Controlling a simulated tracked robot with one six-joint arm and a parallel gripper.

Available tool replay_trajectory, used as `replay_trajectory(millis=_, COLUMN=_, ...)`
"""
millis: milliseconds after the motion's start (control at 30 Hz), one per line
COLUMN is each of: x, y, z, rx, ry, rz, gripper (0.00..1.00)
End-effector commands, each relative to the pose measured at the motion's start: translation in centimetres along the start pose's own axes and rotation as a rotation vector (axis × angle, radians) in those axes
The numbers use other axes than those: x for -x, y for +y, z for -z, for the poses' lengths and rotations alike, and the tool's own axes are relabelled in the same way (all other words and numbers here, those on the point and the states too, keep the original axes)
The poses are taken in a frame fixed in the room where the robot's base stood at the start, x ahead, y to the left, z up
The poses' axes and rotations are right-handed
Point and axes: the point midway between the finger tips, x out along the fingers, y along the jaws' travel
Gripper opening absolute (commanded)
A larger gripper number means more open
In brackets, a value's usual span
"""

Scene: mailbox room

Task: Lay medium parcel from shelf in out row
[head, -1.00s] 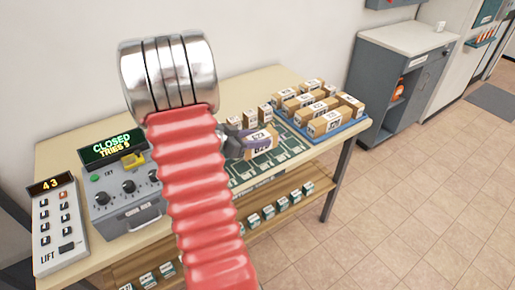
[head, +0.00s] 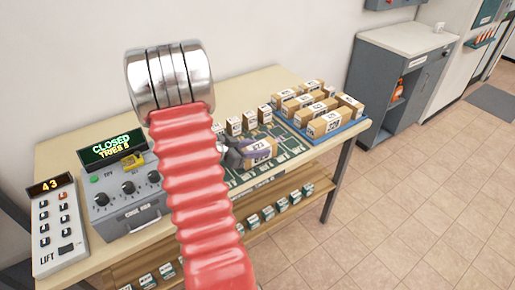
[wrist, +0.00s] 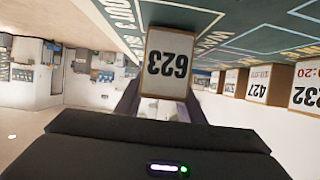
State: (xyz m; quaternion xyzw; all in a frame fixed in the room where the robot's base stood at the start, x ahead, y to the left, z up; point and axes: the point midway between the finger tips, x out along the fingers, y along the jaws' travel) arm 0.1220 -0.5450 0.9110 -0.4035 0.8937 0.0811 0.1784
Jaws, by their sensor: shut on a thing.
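My gripper (head: 236,154) is shut on a brown parcel (head: 262,153) with a white label. Several small labelled parcels (head: 249,119) stand in a line along the board's back edge. My red arm sleeve hides the board's left end.
A blue tray (head: 345,134) full of brown parcels stands to the right of the board. A grey control box (head: 125,195) and a lift keypad (head: 60,225) are on the left. A lower shelf (head: 240,228) holds several small boxes. A grey cabinet (head: 385,80) stands beyond the table.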

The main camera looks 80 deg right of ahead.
Motion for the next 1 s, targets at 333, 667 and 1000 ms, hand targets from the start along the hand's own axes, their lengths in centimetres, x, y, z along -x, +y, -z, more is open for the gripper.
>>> replay_trajectory(millis=333, x=-0.1, y=0.0, z=-0.2, rx=0.000, ry=0.000, rz=0.000, gripper=0.46)
replay_trajectory(millis=667, x=-0.1, y=0.0, z=-0.2, rx=0.000, ry=0.000, rz=0.000, gripper=0.54)
replay_trajectory(millis=1000, x=2.1, y=-0.1, z=0.0, rx=0.000, ry=0.000, rz=0.004, gripper=0.54)
